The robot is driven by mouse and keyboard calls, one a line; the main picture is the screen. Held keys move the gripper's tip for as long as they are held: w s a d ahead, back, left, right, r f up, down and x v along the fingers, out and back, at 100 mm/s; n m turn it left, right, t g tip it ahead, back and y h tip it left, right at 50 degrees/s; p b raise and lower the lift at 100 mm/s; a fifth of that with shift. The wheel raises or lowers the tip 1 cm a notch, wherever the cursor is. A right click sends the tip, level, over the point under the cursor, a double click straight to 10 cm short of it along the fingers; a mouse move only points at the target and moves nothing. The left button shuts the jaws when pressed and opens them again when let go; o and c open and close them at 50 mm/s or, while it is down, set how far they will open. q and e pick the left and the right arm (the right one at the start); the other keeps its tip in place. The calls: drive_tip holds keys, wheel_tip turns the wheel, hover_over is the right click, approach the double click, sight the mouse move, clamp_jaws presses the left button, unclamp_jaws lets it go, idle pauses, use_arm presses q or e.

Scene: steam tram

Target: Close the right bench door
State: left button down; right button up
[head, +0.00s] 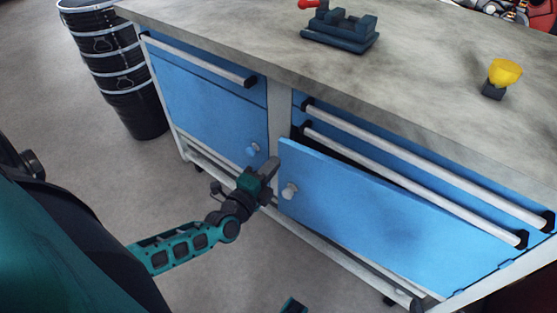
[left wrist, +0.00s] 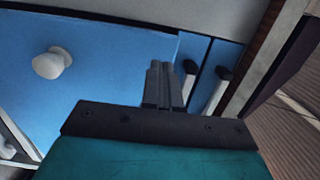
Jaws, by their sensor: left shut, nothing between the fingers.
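The right bench door (head: 385,215) is a blue panel with a white round knob (head: 289,190) near its left edge. It stands slightly ajar, with a dark gap along its top and its left edge out from the bench front. My left gripper (head: 270,168) is shut and empty, close to the door's upper left corner. In the left wrist view, the shut fingers (left wrist: 162,75) lie over the blue door (left wrist: 110,65) near its edge, with the knob (left wrist: 52,63) to the left. I cannot tell whether the fingers touch it.
The workbench (head: 240,40) has a grey top with a dark vise (head: 340,32) and a yellow-topped object (head: 503,75). Drawers with long white handles (head: 420,155) sit above the door. The left blue door (head: 205,100) looks shut. Black barrels (head: 115,65) stand behind at left.

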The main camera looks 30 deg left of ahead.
sight(285, 150)
use_arm(q)
drive_tip(key=w+b, duration=0.1)
drive_tip(key=w, duration=0.2)
drive_tip(key=shift+w+a, duration=0.1)
drive_tip(key=shift+w, duration=0.25)
use_arm(e)
drive_tip(key=shift+a+f, duration=0.25)
drive_tip(key=shift+f, duration=0.3)
